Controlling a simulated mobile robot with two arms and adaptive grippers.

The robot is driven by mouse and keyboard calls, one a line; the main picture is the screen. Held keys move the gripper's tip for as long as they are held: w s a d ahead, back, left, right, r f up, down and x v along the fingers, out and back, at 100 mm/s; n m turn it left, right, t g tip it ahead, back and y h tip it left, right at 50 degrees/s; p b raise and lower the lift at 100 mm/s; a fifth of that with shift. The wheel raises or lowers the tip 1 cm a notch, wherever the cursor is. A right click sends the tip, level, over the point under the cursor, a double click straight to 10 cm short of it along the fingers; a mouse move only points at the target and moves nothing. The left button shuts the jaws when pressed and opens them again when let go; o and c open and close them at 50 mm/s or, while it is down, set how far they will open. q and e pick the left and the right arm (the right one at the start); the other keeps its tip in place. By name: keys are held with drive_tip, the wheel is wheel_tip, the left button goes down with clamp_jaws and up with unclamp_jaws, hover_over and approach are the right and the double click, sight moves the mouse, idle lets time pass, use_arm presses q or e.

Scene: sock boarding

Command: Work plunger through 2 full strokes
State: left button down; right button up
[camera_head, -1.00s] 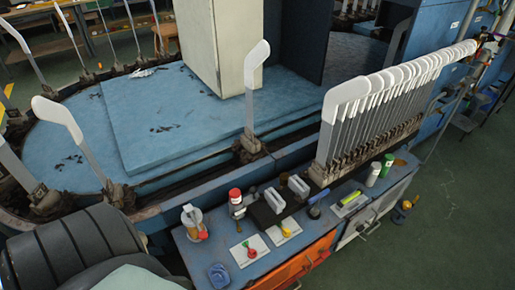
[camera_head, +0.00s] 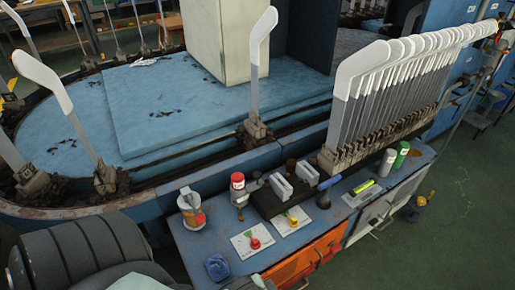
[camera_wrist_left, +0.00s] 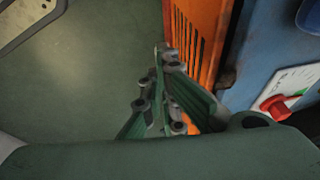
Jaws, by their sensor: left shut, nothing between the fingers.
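I cannot tell for sure which item is the plunger. A small grey metal fitting (camera_head: 240,198) stands upright beside the red-capped container (camera_head: 238,181) on the blue bench (camera_head: 190,250). An orange-and-white bottle (camera_head: 191,210) stands to their left. Two white cards carry a red knob (camera_head: 255,243) and a yellow knob (camera_head: 293,221), each with green. The red knob also shows at the right edge of the left wrist view (camera_wrist_left: 278,105). My left gripper (camera_wrist_left: 164,62) is shut and empty, over the floor beside the orange cabinet front, apart from the bench items. My right gripper is not in view.
The orange cabinet front (camera_wrist_left: 194,35) is close to my left gripper. A blue crumpled item (camera_head: 218,267) lies on the bench's near corner. A rack of white sock forms (camera_head: 350,130) stands behind the bench. More forms stand around the blue oval machine (camera_head: 90,110). Green floor lies right.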

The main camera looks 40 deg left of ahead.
use_arm(q)
drive_tip(key=w+a+r+m+t+h+b, duration=0.1)
drive_tip(key=w+a+r+m+t+h, duration=0.35)
drive_tip(key=w+r+m, duration=1.05)
drive_tip(key=w+a+r+m+t+h+b, duration=0.1)
drive_tip(key=w+r+m+t+h+b, duration=0.1)
drive_tip(key=w+r+m+t, duration=0.95)
drive_tip(key=w+a+m+g+y, duration=0.1)
drive_tip(key=a+m+g+y, duration=0.1)
drive_tip(key=a+m+g, duration=0.3)
drive_tip(key=w+a+m+g+y, duration=0.2)
drive_tip(key=a+m+g, duration=0.3)
drive_tip(key=a+m, duration=0.7)
drive_tip(key=a, duration=0.4)
drive_tip(key=shift+a+g, duration=0.35)
drive_tip(key=shift+g, duration=0.05)
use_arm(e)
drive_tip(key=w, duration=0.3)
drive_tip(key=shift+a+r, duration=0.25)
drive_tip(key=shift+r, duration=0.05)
use_arm(q)
drive_tip(key=shift+f, duration=0.15)
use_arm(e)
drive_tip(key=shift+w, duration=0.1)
